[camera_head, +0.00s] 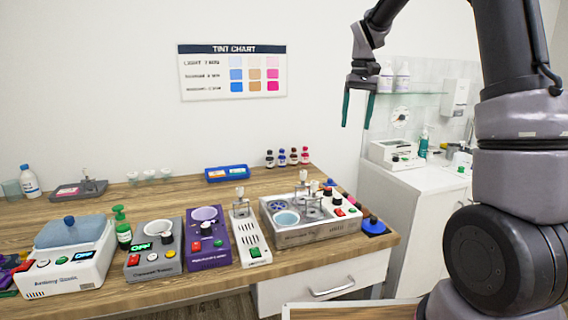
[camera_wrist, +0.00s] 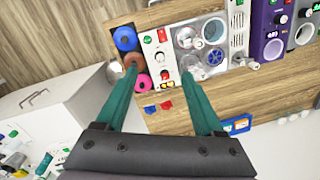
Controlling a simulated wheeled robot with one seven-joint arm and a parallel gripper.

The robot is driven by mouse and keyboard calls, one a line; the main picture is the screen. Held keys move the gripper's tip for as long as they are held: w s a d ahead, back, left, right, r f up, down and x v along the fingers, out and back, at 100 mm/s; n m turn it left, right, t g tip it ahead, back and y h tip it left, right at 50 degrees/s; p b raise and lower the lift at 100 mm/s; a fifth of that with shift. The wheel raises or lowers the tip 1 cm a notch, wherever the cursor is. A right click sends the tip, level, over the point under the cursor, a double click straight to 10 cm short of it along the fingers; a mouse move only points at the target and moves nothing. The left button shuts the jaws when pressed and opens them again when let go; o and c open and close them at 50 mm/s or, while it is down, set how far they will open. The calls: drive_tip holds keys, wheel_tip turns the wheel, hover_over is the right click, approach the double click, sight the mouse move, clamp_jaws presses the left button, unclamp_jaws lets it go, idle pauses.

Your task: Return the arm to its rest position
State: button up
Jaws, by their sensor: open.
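My gripper (camera_head: 357,109) is raised in the air in front of the white wall, above the right end of the wooden table. Its two green fingers point down and stand apart, with nothing between them. In the wrist view my gripper (camera_wrist: 166,84) is also open and empty, with the table's devices below it. My dark grey arm fills the right side of the head view and bends over at the top.
A blue tray (camera_head: 227,173) and small bottles stand behind. A white cabinet (camera_head: 413,205) stands right. The air around my gripper looks clear.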

drive_tip(key=s+d+r+m+t, duration=0.25)
drive_tip(key=s+r, duration=0.55)
drive_tip(key=s, duration=0.4)
drive_tip(key=s+m+t+y, duration=0.1)
drive_tip(key=s+t, duration=0.4)
drive_tip(key=s, duration=0.8)
drive_tip(key=shift+s+d+f, duration=0.25)
drive_tip(key=shift+s+d, duration=0.1)
drive_tip(key=shift+d, duration=0.05)
